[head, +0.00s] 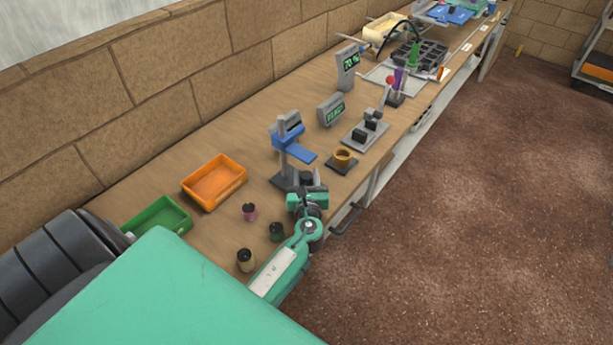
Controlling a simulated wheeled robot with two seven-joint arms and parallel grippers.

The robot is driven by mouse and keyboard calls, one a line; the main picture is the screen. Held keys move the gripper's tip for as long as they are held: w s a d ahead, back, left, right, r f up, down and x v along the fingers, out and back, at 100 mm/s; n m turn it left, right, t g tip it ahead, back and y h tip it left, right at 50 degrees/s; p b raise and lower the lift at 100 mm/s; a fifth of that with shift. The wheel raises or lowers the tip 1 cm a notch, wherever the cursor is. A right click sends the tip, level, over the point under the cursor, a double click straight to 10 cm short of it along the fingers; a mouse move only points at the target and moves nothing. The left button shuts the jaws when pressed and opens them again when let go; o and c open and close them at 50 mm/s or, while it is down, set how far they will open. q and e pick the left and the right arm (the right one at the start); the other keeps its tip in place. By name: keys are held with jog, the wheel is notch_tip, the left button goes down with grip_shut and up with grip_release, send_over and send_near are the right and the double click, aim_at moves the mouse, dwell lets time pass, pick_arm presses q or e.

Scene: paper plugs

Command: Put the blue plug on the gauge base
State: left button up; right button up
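The gauge (288,134) is a grey post with a blue arm, standing on the bench. Its dark base (284,181) is at the post's foot. No plug that is clearly blue shows. A pink plug (249,211), a dark green plug (277,232) and a tan plug (246,261) stand on the bench. My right gripper is not in view.
An orange tray (214,184) and a green tray (158,217) lie left of the gauge. A brown ring on a dark plate (342,159), grey fixtures (366,133) and a display (331,110) stand right of it. A brick wall runs behind the bench.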

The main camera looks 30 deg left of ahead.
pick_arm(q)
jog(key=shift+o, duration=1.4)
jog(key=shift+r, duration=0.2)
jog(key=b+v, duration=0.1)
jog(key=v, duration=0.9)
jog(key=shift+s+d+f+b, duration=0.1)
jog(key=shift+s+d+b, duration=0.1)
jog(key=shift+b, duration=0.15)
jog(key=shift+s+d, duration=0.2)
jog(key=shift+s, duration=0.1)
jog(key=shift+s+d, duration=0.2)
jog(key=shift+s, duration=0.1)
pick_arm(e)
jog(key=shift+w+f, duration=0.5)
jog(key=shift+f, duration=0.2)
